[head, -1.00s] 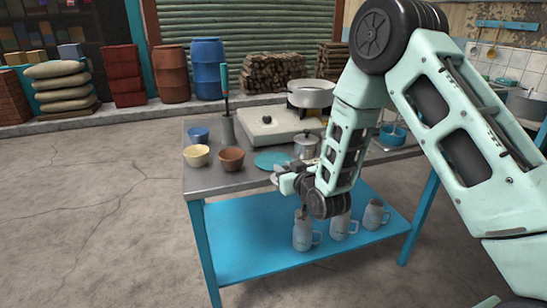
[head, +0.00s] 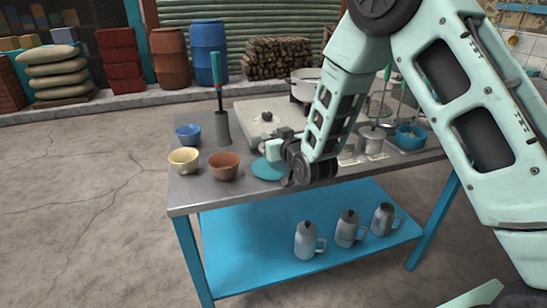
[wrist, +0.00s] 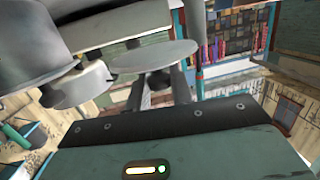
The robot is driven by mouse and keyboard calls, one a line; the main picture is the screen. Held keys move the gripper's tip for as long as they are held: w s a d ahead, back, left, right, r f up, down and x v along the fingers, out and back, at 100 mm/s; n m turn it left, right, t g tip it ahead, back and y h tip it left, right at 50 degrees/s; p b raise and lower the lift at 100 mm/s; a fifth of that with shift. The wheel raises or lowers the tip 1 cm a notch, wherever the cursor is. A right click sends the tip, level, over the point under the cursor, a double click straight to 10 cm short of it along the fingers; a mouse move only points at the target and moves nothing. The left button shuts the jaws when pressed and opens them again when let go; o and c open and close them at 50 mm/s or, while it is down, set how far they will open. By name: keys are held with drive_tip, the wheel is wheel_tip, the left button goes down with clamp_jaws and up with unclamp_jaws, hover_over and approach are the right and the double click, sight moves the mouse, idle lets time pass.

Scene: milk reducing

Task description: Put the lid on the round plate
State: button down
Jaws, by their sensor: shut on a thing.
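The round plate (head: 266,170) is a flat teal disc on the grey table, partly covered by my gripper in the head view. My gripper (head: 279,150) is over the plate's right part. In the wrist view the two dark fingers (wrist: 160,84) are shut on a grey round lid (wrist: 153,55). The lid looks like a thin disc at the fingertips; its knob is not clear. In the head view my gripper and arm hide the lid, so its gap to the plate cannot be told. A metal pot (wrist: 28,45) shows at the left of the wrist view.
Blue (head: 188,135), yellow (head: 184,160) and brown (head: 223,166) bowls stand left of the plate. A grey holder (head: 222,128) with a teal-handled tool and a pale stove (head: 260,112) are behind. Canisters and a blue pan (head: 410,137) stand right. Several mugs are below.

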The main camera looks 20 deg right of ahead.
sight(273, 166)
drive_tip(key=shift+f, duration=3.1)
drive_tip(key=shift+f, duration=0.1)
drive_tip(key=shift+f+b, duration=0.15)
drive_tip(key=shift+b, duration=0.15)
drive_tip(key=c, duration=1.2)
unclamp_jaws()
drive_tip(key=shift+c, duration=0.2)
drive_tip(key=shift+r, duration=0.25)
